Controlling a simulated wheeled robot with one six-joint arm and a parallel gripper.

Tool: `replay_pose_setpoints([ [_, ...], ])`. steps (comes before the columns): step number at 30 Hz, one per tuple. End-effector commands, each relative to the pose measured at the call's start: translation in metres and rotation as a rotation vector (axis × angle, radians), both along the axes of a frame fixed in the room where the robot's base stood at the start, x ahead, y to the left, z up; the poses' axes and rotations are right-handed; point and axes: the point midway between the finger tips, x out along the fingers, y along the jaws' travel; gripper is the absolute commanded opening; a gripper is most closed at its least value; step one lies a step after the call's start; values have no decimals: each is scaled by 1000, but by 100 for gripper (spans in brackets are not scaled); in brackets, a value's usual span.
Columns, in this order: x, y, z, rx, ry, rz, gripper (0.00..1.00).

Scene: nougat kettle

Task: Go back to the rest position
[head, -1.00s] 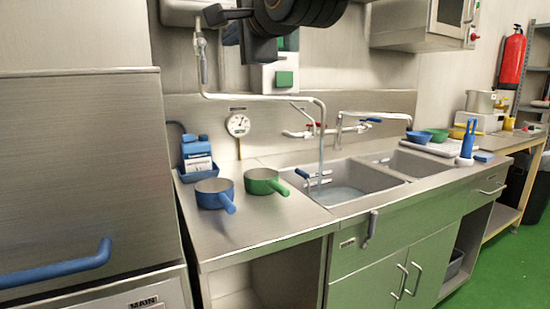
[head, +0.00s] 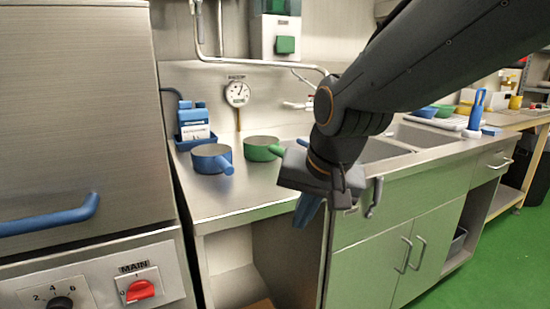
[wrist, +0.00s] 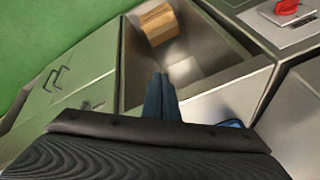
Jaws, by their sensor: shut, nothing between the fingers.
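My gripper (head: 309,208) hangs in front of the counter's front edge in the head view, pointing down, with my dark arm reaching in from the upper right. Its blue fingers are together and hold nothing. In the wrist view the shut fingers (wrist: 161,98) point toward the open bay under the counter.
A blue pan (head: 212,158) and a green pan (head: 262,148) stand on the steel counter (head: 240,193), behind my gripper. A sink cabinet (head: 380,265) is to the right. A machine with a red switch (head: 140,290) is at the left. A box (wrist: 159,23) lies in the open bay.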

Motion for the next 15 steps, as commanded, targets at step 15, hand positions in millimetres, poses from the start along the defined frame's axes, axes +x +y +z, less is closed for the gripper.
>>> replay_pose_setpoints([
  [15,-120,-59,-109,-203,384,389,0],
])
